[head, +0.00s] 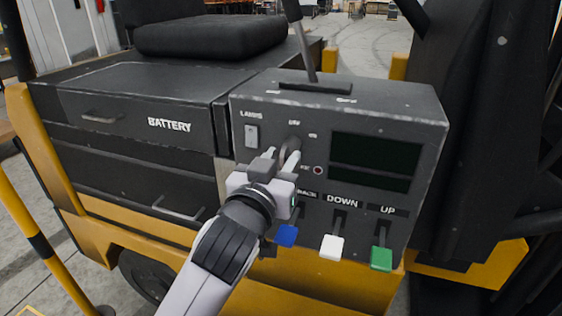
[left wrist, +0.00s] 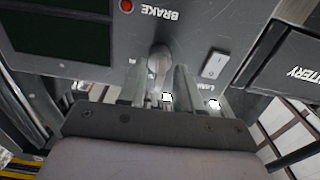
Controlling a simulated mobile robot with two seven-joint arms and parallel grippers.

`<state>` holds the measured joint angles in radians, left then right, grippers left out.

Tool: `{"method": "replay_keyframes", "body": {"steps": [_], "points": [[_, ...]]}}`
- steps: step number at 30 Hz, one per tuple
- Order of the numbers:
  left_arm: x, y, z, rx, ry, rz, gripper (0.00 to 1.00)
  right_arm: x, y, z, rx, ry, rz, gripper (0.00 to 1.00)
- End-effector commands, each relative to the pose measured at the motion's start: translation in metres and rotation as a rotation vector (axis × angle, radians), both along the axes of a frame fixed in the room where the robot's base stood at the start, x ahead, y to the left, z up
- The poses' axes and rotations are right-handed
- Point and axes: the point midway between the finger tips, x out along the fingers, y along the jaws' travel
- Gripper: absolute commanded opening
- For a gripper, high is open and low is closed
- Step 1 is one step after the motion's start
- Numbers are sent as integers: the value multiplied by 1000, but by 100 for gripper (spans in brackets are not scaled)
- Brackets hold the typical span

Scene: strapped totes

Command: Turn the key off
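The key (head: 291,143) is a small grey knob on the dark control panel (head: 270,104), between the lamp switch and the dark screens. My left gripper (head: 281,156) is at the panel just in front of the key, its two fingers apart. In the left wrist view the key (left wrist: 160,62) stands between the fingertips of my left gripper (left wrist: 160,78), one finger on each side. Whether the fingers touch it is hard to tell. The fingers partly hide the key and its lower labels in the head view. My right gripper is not in view.
The lamp switch (head: 252,136) is left of the key. A red button (head: 318,170) and dark screens (head: 375,158) are to its right. Blue (head: 286,236), white (head: 332,246) and green (head: 381,258) levers stick out below. A tall lever (head: 304,50) rises behind the panel.

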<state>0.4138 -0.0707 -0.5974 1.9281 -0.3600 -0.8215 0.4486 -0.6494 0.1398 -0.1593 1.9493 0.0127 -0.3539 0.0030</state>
Motion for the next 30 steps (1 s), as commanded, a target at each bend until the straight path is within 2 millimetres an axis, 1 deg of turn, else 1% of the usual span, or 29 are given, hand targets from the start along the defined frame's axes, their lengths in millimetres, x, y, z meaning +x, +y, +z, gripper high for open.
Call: {"method": "replay_keyframes", "body": {"steps": [5, 8, 11, 21, 25, 30], "points": [[-1, 0, 0, 2, -2, 0, 34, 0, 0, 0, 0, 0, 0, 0], [-5, 1, 0, 2, -2, -1, 34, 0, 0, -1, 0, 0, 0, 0], [-15, 5, -1, 2, -2, -1, 34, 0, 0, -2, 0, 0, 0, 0], [-57, 18, -1, 0, 0, -1, 34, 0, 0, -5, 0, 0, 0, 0], [-65, 21, 0, 1, 0, 0, 34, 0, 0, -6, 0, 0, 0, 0], [-68, 22, 0, 1, 0, 0, 34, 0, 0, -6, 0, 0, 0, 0]]}}
